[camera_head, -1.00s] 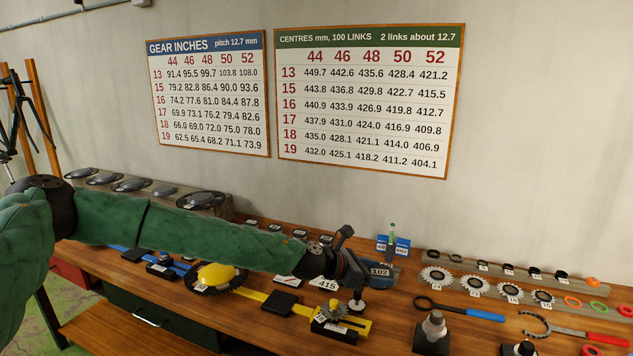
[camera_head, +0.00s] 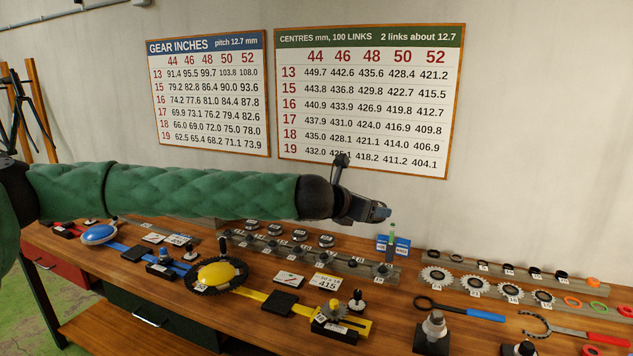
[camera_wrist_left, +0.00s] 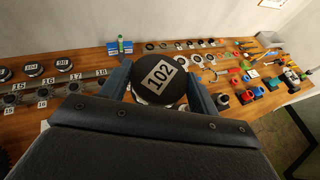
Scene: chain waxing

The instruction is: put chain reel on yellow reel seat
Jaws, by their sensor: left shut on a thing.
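The chain reel (camera_wrist_left: 160,76), a dark round disc labelled 102, is between the two blue fingers of my left gripper (camera_wrist_left: 160,88) in the left wrist view. In the head view my left gripper (camera_head: 375,211) is raised above the back of the bench, in front of the wall chart, and the reel is hard to make out there. The yellow bar (camera_head: 258,295) lies below and to the left, with a yellow-domed chainring (camera_head: 217,274) and a square black pad (camera_head: 281,303); I cannot tell which part is the reel seat. My right gripper is not in view.
A blue bar (camera_head: 133,242) with a blue dome lies further left. Several labelled reels (camera_head: 301,235) and a grey rail stand at the back. A small sprocket (camera_head: 332,312) sits at the yellow bar's right end. Small blue boxes (camera_head: 393,244) and tools lie to the right.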

